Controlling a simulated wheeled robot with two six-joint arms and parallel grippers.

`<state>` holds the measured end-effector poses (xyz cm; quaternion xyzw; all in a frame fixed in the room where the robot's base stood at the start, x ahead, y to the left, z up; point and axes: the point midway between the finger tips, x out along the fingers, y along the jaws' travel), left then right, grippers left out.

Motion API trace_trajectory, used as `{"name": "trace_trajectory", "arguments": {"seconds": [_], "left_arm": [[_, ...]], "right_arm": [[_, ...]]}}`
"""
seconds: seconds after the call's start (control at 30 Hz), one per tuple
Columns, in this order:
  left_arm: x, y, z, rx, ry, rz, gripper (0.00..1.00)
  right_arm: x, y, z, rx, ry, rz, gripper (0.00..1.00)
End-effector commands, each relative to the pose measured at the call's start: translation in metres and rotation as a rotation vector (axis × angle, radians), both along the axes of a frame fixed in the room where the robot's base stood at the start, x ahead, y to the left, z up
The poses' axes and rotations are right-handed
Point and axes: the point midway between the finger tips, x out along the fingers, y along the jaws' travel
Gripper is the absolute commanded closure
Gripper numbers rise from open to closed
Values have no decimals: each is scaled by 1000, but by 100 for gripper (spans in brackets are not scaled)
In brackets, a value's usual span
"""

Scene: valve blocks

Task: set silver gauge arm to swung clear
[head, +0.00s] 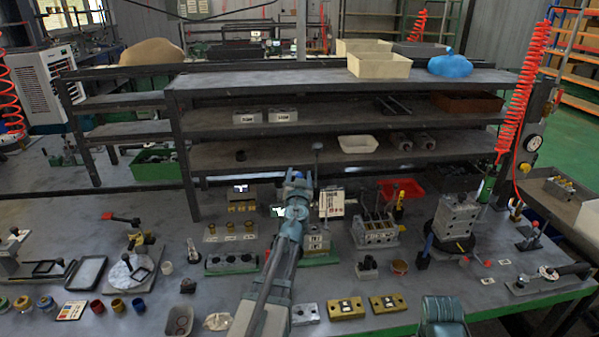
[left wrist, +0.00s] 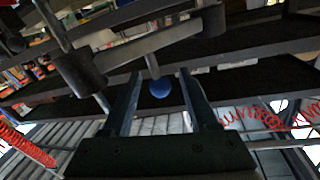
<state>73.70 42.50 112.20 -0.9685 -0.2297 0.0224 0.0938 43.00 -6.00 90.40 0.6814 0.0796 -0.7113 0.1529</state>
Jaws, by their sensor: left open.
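My left gripper (head: 298,184) reaches up over the middle of the bench in the head view. In the left wrist view its two fingers (left wrist: 160,98) are apart. A blue ball knob (left wrist: 160,88) shows between the fingertips, at the end of a short rod; I cannot tell whether the fingers touch it. A grey metal bar (left wrist: 148,45) with dark cylinders crosses behind it and looks like the silver gauge arm. In the head view my arm hides most of this fixture, so the gauge arm's position is unclear.
A dark shelf rack (head: 340,83) stands behind the bench. A block with several levers (head: 376,232) and a grey valve block (head: 455,218) stand to the right. A white label card (head: 332,203) stands beside my gripper. Yellow blocks (head: 346,308) lie in front.

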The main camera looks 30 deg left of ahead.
Motion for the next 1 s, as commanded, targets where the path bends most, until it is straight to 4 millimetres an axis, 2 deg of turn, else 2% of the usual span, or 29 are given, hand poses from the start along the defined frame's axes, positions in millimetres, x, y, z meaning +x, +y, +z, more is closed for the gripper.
{"name": "trace_trajectory", "arguments": {"seconds": [0.03,0.2,0.6,0.67,0.93,1.0], "left_arm": [[10,5,0,0,0,0,40],[22,11,0,0,0,0,40],[26,13,0,0,0,0,40],[26,13,0,0,0,0,49],[26,13,0,0,0,0,98],[26,13,0,0,0,0,100]], "right_arm": [[0,0,0,0,0,0,50],[0,0,0,0,0,0,50],[0,0,0,0,0,0,50],[0,0,0,0,0,0,50],[0,0,0,0,0,0,50],[0,0,0,0,0,0,50]]}}
